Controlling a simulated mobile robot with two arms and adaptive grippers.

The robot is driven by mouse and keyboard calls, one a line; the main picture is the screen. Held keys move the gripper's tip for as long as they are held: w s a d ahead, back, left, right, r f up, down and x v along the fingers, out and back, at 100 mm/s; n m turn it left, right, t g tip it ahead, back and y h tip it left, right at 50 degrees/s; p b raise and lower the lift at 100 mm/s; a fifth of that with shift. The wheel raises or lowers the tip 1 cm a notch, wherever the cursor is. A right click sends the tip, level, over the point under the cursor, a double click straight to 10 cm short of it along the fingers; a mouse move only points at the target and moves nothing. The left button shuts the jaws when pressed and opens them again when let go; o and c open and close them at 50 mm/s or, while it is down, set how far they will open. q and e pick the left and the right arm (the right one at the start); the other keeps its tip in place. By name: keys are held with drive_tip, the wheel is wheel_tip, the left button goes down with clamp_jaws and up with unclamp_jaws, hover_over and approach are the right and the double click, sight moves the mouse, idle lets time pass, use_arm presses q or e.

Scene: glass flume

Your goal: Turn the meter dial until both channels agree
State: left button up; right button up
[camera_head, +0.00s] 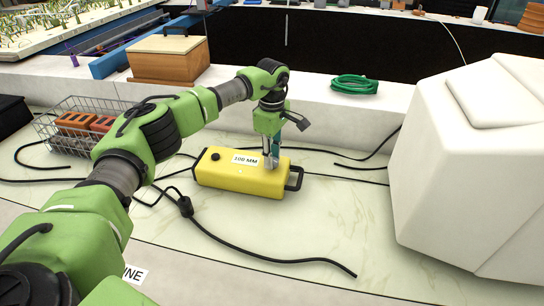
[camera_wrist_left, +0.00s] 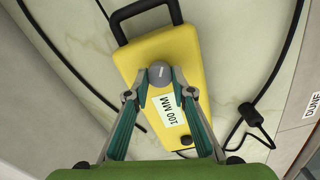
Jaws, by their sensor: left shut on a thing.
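The meter is a yellow box (camera_head: 238,178) with a "100 MM" label and a black handle at its right end, lying on the pale marble-like top. It also shows in the left wrist view (camera_wrist_left: 188,62), with the handle at the top. A round grey dial (camera_wrist_left: 160,73) stands on the meter beside the label. My left gripper (camera_head: 271,163) reaches down onto the meter's right part. In the wrist view its two fingertips (camera_wrist_left: 160,92) are at the dial's sides, shut on it. No channel readings can be made out. My right gripper is not in view.
Black cables (camera_head: 250,249) run around the meter and across the top. A large white block (camera_head: 465,165) stands at the right. A wire basket (camera_head: 45,128) with orange-red blocks stands at the left. A green hose coil (camera_head: 354,84) and a wooden box (camera_head: 168,67) lie behind.

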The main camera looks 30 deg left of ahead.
use_arm(q)
drive_tip(key=o, duration=1.1)
wheel_tip(320, 180, up, 12)
